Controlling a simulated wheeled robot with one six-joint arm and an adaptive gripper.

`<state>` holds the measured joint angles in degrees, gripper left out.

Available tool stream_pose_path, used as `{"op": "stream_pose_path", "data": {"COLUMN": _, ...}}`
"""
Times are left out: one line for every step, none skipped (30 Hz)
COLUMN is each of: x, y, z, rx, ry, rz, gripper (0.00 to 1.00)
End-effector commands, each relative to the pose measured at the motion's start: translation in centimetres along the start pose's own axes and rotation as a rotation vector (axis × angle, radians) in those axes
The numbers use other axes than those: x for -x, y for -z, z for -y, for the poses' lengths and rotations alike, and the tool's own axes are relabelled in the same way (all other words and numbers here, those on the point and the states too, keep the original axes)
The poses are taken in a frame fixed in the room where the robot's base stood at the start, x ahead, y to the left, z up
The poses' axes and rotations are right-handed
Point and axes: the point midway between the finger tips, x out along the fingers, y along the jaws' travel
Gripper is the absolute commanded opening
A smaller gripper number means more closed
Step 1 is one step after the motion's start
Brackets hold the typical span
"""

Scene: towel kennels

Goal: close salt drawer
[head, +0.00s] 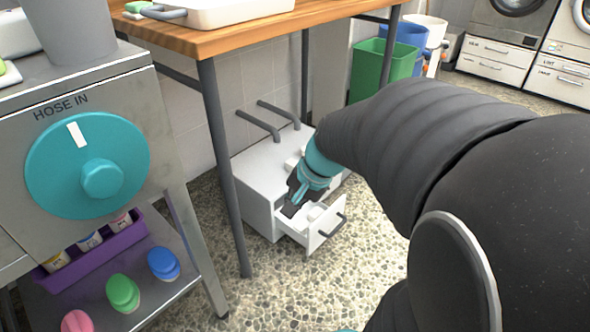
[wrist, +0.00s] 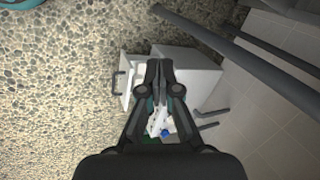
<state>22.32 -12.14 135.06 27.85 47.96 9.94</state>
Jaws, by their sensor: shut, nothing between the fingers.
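A white cabinet (head: 262,180) stands on the floor under the wooden table. Its white drawer (head: 322,232) is pulled out at the front, with a grey bar handle (head: 333,225); pale items lie in it. No label on it can be read. In the wrist view the cabinet (wrist: 195,68) lies beyond my fingers and the drawer's handle (wrist: 118,84) shows at left. My gripper (head: 291,207) is shut and empty, pointing down above the open drawer; its fingertips (wrist: 158,65) also show in the wrist view. I cannot tell whether they touch anything.
A table leg (head: 222,165) stands just left of the cabinet. Two grey pipes (head: 272,118) stick out behind it. A steel unit with a teal dial (head: 88,165) is at left. A green bin (head: 385,70) stands at the back. Pebbled floor before the drawer is clear.

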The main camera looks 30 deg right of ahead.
Motion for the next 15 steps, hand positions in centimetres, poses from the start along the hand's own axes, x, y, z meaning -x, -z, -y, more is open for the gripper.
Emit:
{"op": "stream_pose_path", "data": {"x": -0.9, "y": 1.6, "z": -0.7, "rx": -0.1, "ry": 0.011, "rz": 0.019, "gripper": 0.0}}
{"op": "stream_pose_path", "data": {"x": -1.4, "y": 2.5, "z": -0.9, "rx": -0.159, "ry": 0.022, "rz": 0.028, "gripper": 0.0}}
{"op": "stream_pose_path", "data": {"x": -2.0, "y": 3.8, "z": -1.4, "rx": -0.237, "ry": 0.037, "rz": 0.038, "gripper": 0.0}}
{"op": "stream_pose_path", "data": {"x": -2.6, "y": 4.7, "z": -1.8, "rx": -0.296, "ry": 0.047, "rz": 0.045, "gripper": 0.0}}
{"op": "stream_pose_path", "data": {"x": -3.1, "y": 5.6, "z": -2.3, "rx": -0.356, "ry": 0.058, "rz": 0.052, "gripper": 0.0}}
{"op": "stream_pose_path", "data": {"x": -3.8, "y": 6.9, "z": -3.0, "rx": -0.435, "ry": 0.073, "rz": 0.06, "gripper": 0.0}}
{"op": "stream_pose_path", "data": {"x": -4.3, "y": 7.8, "z": -3.5, "rx": -0.495, "ry": 0.084, "rz": 0.066, "gripper": 0.0}}
{"op": "stream_pose_path", "data": {"x": -4.8, "y": 8.7, "z": -4.2, "rx": -0.556, "ry": 0.095, "rz": 0.072, "gripper": 0.0}}
{"op": "stream_pose_path", "data": {"x": -5.5, "y": 9.9, "z": -5.1, "rx": -0.636, "ry": 0.111, "rz": 0.079, "gripper": 0.0}}
{"op": "stream_pose_path", "data": {"x": -6.0, "y": 10.8, "z": -5.8, "rx": -0.697, "ry": 0.123, "rz": 0.084, "gripper": 0.0}}
{"op": "stream_pose_path", "data": {"x": -6.6, "y": 11.7, "z": -6.6, "rx": -0.759, "ry": 0.134, "rz": 0.088, "gripper": 0.0}}
{"op": "stream_pose_path", "data": {"x": -7.3, "y": 12.9, "z": -7.8, "rx": -0.84, "ry": 0.151, "rz": 0.093, "gripper": 0.0}}
{"op": "stream_pose_path", "data": {"x": -7.8, "y": 13.8, "z": -8.7, "rx": -0.901, "ry": 0.163, "rz": 0.096, "gripper": 0.0}}
{"op": "stream_pose_path", "data": {"x": -8.4, "y": 14.6, "z": -9.6, "rx": -0.963, "ry": 0.175, "rz": 0.099, "gripper": 0.0}}
{"op": "stream_pose_path", "data": {"x": -9.2, "y": 15.6, "z": -11.0, "rx": -1.045, "ry": 0.191, "rz": 0.103, "gripper": 0.0}}
